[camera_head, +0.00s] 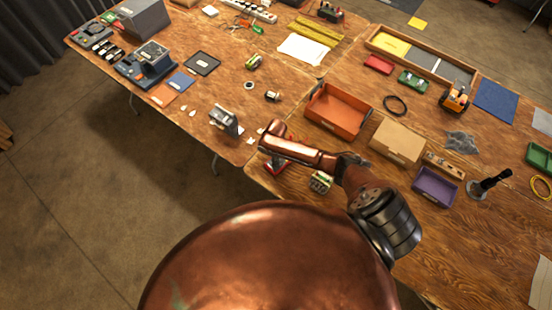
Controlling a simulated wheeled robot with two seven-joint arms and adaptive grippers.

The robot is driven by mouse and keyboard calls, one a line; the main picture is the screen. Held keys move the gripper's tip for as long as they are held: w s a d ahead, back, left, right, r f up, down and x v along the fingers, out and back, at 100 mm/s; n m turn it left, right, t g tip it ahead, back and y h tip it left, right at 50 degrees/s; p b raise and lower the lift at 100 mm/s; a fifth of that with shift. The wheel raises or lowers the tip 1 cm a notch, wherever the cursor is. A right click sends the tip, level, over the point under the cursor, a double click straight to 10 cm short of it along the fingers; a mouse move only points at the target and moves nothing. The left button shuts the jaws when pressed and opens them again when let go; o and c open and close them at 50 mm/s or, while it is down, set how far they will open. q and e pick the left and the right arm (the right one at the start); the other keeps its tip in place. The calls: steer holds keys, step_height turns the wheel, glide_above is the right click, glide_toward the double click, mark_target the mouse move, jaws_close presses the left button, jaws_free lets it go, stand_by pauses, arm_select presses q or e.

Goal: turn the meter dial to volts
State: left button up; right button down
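A red object (275,168) stands on the table under the end of my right arm. It may be the meter, but the arm covers most of it, and I cannot make out a dial or its setting. My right arm comes in from the lower right and reaches left over the table's front edge, its copper link ending just above the red object. The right gripper's fingers are hidden by the arm, so I cannot tell whether they touch anything. My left arm and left gripper are not in view.
A grey upright device (226,121) stands left of the red object. A small green-and-white item (320,182) lies to its right. Bare wood shows around the black ring (395,105).

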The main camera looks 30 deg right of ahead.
steer(key=shift+m, duration=0.3)
steer(key=c, duration=1.8)
jaws_free()
steer(key=shift+o, duration=0.2)
step_height(320, 180, up, 12)
